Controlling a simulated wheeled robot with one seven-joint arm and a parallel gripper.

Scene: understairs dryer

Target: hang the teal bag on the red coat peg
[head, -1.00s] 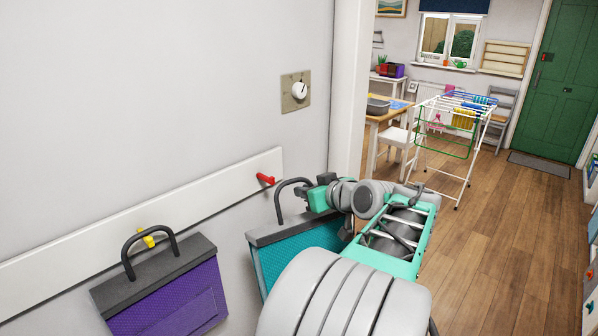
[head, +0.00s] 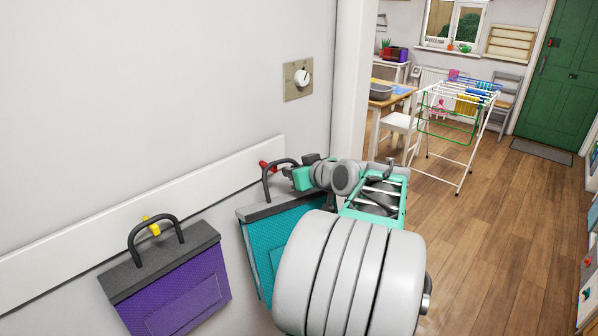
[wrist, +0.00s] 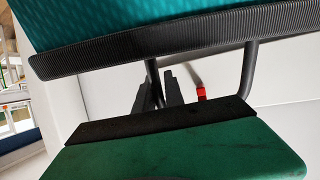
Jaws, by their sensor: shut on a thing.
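The teal bag (head: 283,236) hangs from its dark looped handle (head: 268,180), and my gripper (head: 290,178) is shut on that handle. The red coat peg (head: 268,166) is on the white wall rail, right at the top of the handle in the head view. In the wrist view the red peg (wrist: 201,92) shows between the two legs of the handle (wrist: 248,72), below the teal bag (wrist: 140,20). I cannot tell whether the peg passes through the loop or lies behind it. My arm hides the bag's right part.
A purple bag (head: 175,278) hangs on a yellow peg (head: 152,228) to the left on the same rail (head: 95,227). A dial switch (head: 299,78) is on the wall above. A drying rack (head: 455,125) and open wooden floor lie to the right.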

